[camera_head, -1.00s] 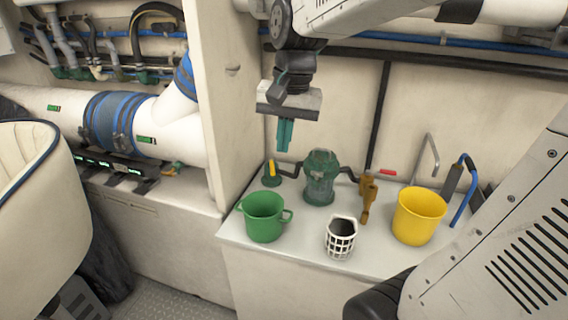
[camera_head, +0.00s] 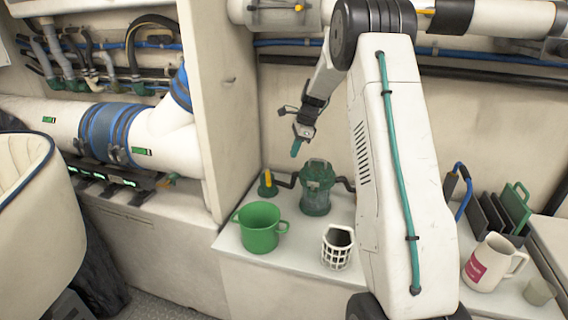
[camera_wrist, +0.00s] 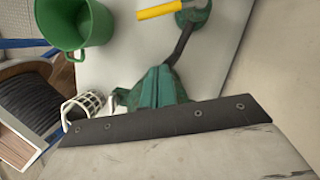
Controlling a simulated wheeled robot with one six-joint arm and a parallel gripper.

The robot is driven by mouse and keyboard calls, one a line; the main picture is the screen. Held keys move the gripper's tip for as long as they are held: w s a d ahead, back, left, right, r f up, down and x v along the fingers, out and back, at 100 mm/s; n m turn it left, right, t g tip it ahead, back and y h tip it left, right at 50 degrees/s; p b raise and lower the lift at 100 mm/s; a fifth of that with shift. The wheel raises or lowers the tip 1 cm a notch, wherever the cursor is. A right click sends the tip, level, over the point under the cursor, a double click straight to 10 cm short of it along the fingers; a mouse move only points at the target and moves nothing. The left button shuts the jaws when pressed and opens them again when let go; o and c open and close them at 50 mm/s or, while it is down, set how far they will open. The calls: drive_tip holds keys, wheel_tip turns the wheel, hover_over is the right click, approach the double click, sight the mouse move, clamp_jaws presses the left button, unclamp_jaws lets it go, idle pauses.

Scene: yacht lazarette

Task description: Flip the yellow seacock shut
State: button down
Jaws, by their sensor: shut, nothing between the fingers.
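The seacock (camera_head: 267,184) is a green fitting with a yellow lever, at the back left of the white counter. Its yellow handle also shows at the top of the wrist view (camera_wrist: 160,9), with the green body beside it. My gripper (camera_head: 296,148) is shut and empty, with teal fingers pointing down. It is above and to the right of the seacock, apart from it, over the green strainer (camera_head: 316,190). In the wrist view the shut fingertips (camera_wrist: 157,84) cover most of the strainer. A dark hose joins the seacock and strainer.
A green two-handled pot (camera_head: 260,228) and a white basket (camera_head: 338,247) stand at the counter's front. A white mug (camera_head: 491,262), a cup (camera_head: 540,291) and a rack with green and dark boards (camera_head: 497,212) are at right. A partition wall (camera_head: 222,90) rises left of the seacock.

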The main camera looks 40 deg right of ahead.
sight(268, 178)
drive_tip(key=w+a+f, duration=0.3)
drive_tip(key=a+f, duration=0.3)
drive_tip(key=f, duration=0.3)
drive_tip(key=shift+f, duration=0.3)
drive_tip(key=shift+w, duration=0.1)
